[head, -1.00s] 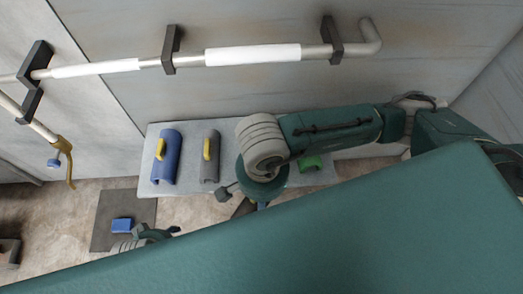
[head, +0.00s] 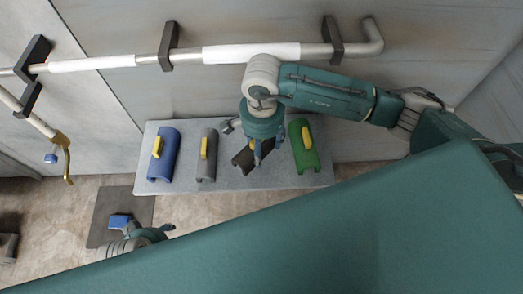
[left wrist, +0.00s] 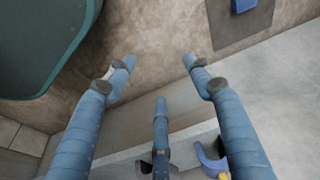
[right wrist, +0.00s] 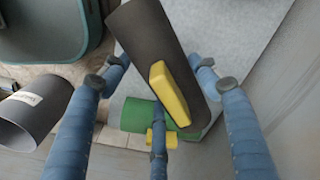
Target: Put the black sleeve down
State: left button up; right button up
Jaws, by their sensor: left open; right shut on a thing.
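The black sleeve (head: 243,160), a half-round shell with a yellow grip, is tilted under my right gripper (head: 261,150), over the grey bench (head: 228,182) between the grey and green sleeves. In the right wrist view the sleeve (right wrist: 150,35) sits between the fingers of my right gripper (right wrist: 160,75), which is shut on it. I cannot tell whether it touches the bench. My left gripper (left wrist: 158,75) is open and empty, beside the bench's end above the floor. In the head view only part of it (head: 155,234) shows.
A blue sleeve (head: 164,158), a grey sleeve (head: 206,165) and a green sleeve (head: 304,150) lie on the bench. A pipe with white wrapping (head: 250,54) runs along the wall behind. A blue block (head: 119,221) lies on a dark floor mat (head: 99,232). A labelled dark tube (right wrist: 30,110) is at left.

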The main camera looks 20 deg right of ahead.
aim_at(262, 152)
jog(key=shift+w+d, duration=0.25)
jog(key=shift+w, duration=0.75)
notch_tip(262, 152, down, 2)
jog(key=shift+s+f, duration=0.1)
jog(key=shift+f, duration=0.15)
notch_tip(262, 152, down, 4)
jog(key=shift+r+b, duration=0.15)
jog(key=shift+b, duration=0.45)
pick_arm(q)
jog(key=shift+w+v, duration=0.15)
jog(key=shift+v, duration=1.25)
jog(key=shift+w+v, duration=0.1)
jog(key=shift+v, duration=1.3)
pick_arm(e)
jog(key=shift+w+f, duration=0.2)
jog(key=shift+f, duration=0.2)
pick_arm(q)
jog(key=shift+a, duration=0.1)
pick_arm(e)
jog(key=shift+f, duration=0.1)
jog(key=o, duration=1.2)
pick_arm(q)
jog(key=shift+s+r, duration=0.1)
jog(key=shift+r, duration=0.05)
pick_arm(e)
jog(key=shift+o, duration=0.2)
pick_arm(q)
jog(key=shift+r, duration=0.1)
